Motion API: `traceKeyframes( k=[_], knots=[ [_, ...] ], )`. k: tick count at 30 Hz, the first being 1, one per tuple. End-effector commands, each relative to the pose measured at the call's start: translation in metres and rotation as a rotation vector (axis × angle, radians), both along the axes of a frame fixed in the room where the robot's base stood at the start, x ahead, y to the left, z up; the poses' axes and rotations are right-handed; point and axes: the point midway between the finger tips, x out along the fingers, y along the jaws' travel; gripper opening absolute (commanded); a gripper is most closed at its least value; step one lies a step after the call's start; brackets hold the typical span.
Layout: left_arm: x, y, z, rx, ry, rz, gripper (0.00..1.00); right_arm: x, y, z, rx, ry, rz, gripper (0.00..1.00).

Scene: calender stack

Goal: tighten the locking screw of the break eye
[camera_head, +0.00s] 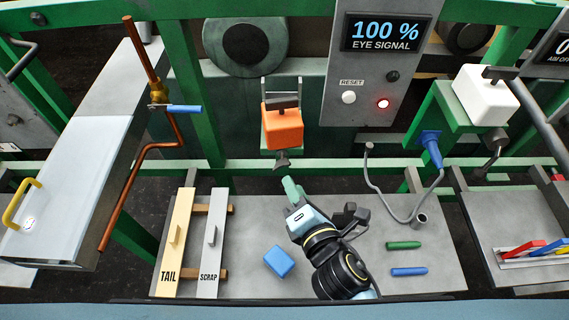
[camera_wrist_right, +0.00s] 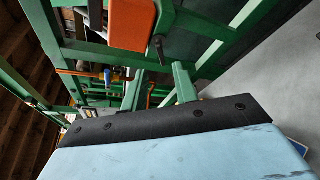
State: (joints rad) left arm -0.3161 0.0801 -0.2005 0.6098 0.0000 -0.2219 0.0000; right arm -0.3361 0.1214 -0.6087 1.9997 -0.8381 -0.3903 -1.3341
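The break eye (camera_head: 282,128) is an orange box on a bracket at the middle of the frame. A dark locking screw (camera_head: 282,160) shows just under it. My right gripper (camera_head: 291,188) reaches up from the table side, its green tip just below the screw in the head view; contact cannot be told. In the right wrist view the orange eye (camera_wrist_right: 132,22) is at the top, with the dark screw handle (camera_wrist_right: 158,48) beside its lower edge. A green finger (camera_wrist_right: 184,82) points toward that area. Whether the fingers are open is unclear. My left gripper is out of view.
A panel (camera_head: 375,65) reads "100 % EYE SIGNAL", with a lit red lamp (camera_head: 383,103). A white box (camera_head: 485,95) stands at right. The grey table (camera_head: 340,283) holds a blue block (camera_head: 279,262), green and blue sticks, and TAIL and SCRAP boards. A copper pipe (camera_head: 128,190) rises at left.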

Motion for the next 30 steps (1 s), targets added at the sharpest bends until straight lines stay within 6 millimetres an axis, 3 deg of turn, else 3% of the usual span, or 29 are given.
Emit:
traceKeyframes(
  k=[3, 9, 15, 23, 30],
  knots=[
    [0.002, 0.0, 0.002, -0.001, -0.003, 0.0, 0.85, 0.026, 0.009, -0.004, 0.0, -0.002, -0.001, 0.29],
    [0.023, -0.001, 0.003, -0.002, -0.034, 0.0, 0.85, 0.054, 0.019, -0.011, 0.001, 0.0, 0.0, 0.29],
    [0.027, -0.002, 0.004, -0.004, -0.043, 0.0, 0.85, 0.066, 0.023, -0.014, 0.001, 0.0, 0.0, 0.29],
    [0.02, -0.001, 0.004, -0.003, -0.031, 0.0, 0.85, 0.066, 0.023, -0.015, 0.001, 0.002, 0.0, 0.29],
    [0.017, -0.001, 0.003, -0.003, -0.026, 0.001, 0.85, 0.066, 0.023, -0.015, 0.001, 0.002, 0.0, 0.0]
  ],
)
